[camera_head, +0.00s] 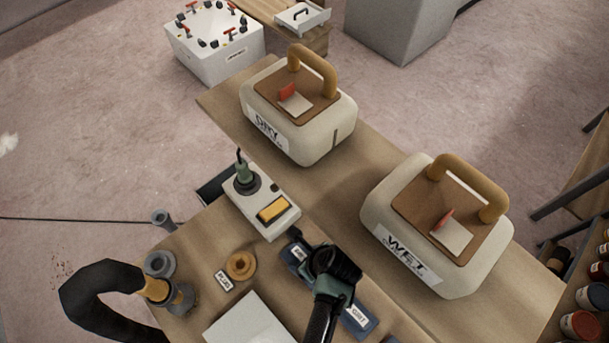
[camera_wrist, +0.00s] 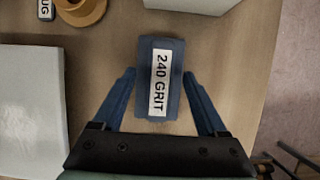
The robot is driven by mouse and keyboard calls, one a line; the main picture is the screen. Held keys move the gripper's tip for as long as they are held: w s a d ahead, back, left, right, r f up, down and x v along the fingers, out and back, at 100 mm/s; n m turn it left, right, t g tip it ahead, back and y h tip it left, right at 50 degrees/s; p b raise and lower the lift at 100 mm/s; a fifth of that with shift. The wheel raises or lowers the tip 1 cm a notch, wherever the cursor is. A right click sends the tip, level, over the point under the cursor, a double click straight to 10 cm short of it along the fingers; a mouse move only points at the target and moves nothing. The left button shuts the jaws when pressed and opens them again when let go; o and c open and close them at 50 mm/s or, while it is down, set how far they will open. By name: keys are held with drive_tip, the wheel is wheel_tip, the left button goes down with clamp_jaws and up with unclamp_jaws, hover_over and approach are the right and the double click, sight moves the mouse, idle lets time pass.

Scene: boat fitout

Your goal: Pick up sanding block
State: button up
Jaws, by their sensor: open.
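A dark blue sanding block (camera_wrist: 146,58) with a white "240 GRIT" label lies on the wooden bench in the wrist view. My gripper (camera_wrist: 159,74) is open, with one blue finger on each side of the block's near part. The far part of the block extends past the fingertips. I cannot tell the height of the fingertips above the bench or whether they touch it. In the head view my gripper (camera_head: 332,264) partly covers dark blue pieces; one labelled "GRIT" (camera_head: 357,318) shows at its lower right, another (camera_head: 292,252) at its left.
A white sheet or panel (camera_head: 250,322) and a brown round cup (camera_head: 240,266) lie left of my gripper. A cream switch box (camera_head: 262,206) stands behind. Cream "DRY" (camera_head: 320,140) and "WET" (camera_head: 375,215) boxes with handles stand at the back and right. A black hose (camera_head: 95,293) curves at left.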

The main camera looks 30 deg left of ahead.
drive_tip(key=shift+a+f, duration=0.1)
drive_tip(key=shift+f, duration=0.1)
drive_tip(key=shift+f, duration=0.2)
drive_tip(key=shift+c, duration=0.3)
clamp_jaws()
